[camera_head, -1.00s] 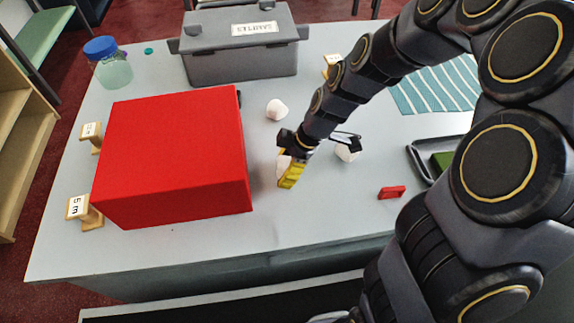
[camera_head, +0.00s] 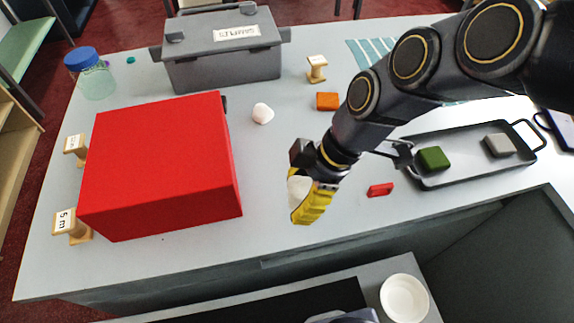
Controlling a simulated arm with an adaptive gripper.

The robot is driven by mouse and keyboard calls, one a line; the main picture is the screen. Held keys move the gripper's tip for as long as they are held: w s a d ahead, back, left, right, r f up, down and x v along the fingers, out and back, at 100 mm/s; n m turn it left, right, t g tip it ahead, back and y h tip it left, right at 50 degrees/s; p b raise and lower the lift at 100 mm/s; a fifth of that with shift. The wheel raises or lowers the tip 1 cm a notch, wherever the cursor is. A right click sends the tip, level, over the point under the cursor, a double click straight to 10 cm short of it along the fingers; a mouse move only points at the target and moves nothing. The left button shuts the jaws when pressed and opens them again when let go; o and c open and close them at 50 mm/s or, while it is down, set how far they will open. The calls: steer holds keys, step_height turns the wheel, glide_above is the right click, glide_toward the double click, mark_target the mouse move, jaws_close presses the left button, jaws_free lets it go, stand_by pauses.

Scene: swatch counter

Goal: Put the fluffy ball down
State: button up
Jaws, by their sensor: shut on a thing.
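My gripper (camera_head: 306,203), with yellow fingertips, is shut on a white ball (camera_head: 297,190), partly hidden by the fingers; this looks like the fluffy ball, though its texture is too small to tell. The gripper points down over the front part of the pale counter (camera_head: 270,222), right of the red box. I cannot tell whether the ball touches the counter. A second white, roundish thing (camera_head: 262,113) sits on the counter farther back, apart from the gripper.
A large red box (camera_head: 160,165) stands left, with wooden stands beside it. A grey case (camera_head: 222,62) stands behind. A small red block (camera_head: 380,190) and a black tray (camera_head: 450,179) with green and grey blocks are right. An orange block (camera_head: 327,101) lies behind the arm.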

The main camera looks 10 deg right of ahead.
steer(key=shift+s+d+r, duration=0.1)
steer(key=shift+s+r, duration=0.3)
steer(key=shift+s, duration=0.4)
steer(key=w+a+r+n, duration=0.1)
steer(key=w+a+r, duration=0.1)
steer(key=a+r, duration=0.5)
steer(key=w+a+r+n, duration=0.1)
steer(key=w+a+r, duration=0.25)
steer(key=a, duration=0.55)
glide_above(128, 160)
steer(key=d, duration=0.1)
steer(key=shift+g, duration=0.3)
steer(key=f, duration=0.8)
steer(key=shift+s+d, duration=0.15)
steer(key=shift+s, duration=0.15)
steer(key=shift+w+a+f, duration=0.2)
steer(key=shift+w+f, duration=0.05)
steer(key=shift+f, duration=1.7)
